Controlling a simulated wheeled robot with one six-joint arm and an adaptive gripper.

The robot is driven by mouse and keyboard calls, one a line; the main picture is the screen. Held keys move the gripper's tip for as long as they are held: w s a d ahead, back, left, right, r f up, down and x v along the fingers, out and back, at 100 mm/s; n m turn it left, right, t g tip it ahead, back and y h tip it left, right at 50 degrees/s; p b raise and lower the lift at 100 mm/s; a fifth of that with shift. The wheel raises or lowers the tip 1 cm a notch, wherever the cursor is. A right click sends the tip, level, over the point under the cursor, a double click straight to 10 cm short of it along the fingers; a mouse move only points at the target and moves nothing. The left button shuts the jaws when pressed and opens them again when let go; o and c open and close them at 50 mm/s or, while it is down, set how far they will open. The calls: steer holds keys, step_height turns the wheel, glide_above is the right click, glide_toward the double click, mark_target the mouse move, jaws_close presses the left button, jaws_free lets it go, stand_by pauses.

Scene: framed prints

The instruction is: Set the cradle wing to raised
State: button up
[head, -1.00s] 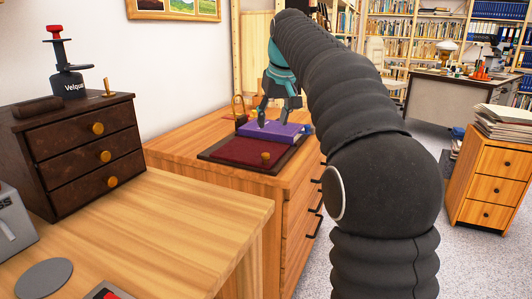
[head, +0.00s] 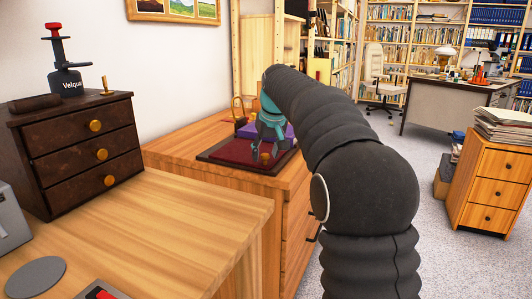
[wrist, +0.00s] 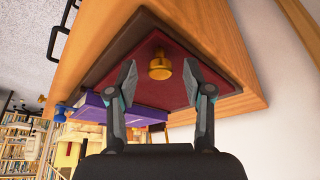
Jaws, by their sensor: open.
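The book cradle lies on the wooden cabinet, with a dark red panel (head: 228,150) that I take for the wing. The panel looks flat, lying down on its dark frame. A small brass knob (wrist: 159,66) stands on the panel near its outer edge; it also shows in the head view (head: 265,157). A purple book (wrist: 118,113) lies at the panel's far side, partly hidden behind my gripper in the head view. My gripper (wrist: 158,72) is open above the panel, one finger on each side of the knob in the wrist view, not closed on it.
A padlock-shaped brass thing (head: 238,108) stands behind the book. A dark drawer chest (head: 75,155) stands on the nearer wooden desk (head: 170,225) at left. A drawer unit with papers (head: 490,180) stands at right, with open floor between.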

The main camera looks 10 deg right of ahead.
jaws_close()
